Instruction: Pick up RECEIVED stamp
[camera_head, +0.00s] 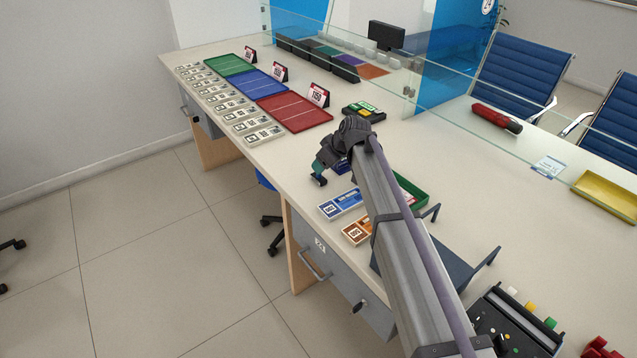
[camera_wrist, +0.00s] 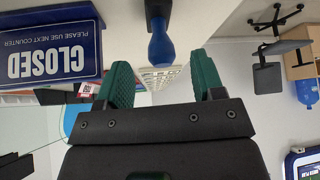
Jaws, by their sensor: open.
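A stamp with a rounded blue handle (camera_wrist: 161,46) and a dark base shows at the top of the wrist view, which is turned upside down. No RECEIVED lettering can be read on it. My gripper (camera_wrist: 162,70) is open, its two green fingers apart. The handle lies between the finger lines, just beyond the tips, and no contact shows. In the head view my gripper (camera_head: 319,171) hangs low over the counter's near edge; I cannot clearly make out the stamp there.
A blue CLOSED sign (camera_wrist: 48,55) stands close beside the stamp. Blue (camera_head: 341,204) and orange (camera_head: 358,230) packs lie near the counter edge. A green tray (camera_head: 424,202) is partly behind my arm. A red tray (camera_head: 295,113) lies farther left. A glass screen (camera_head: 455,108) runs along the back.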

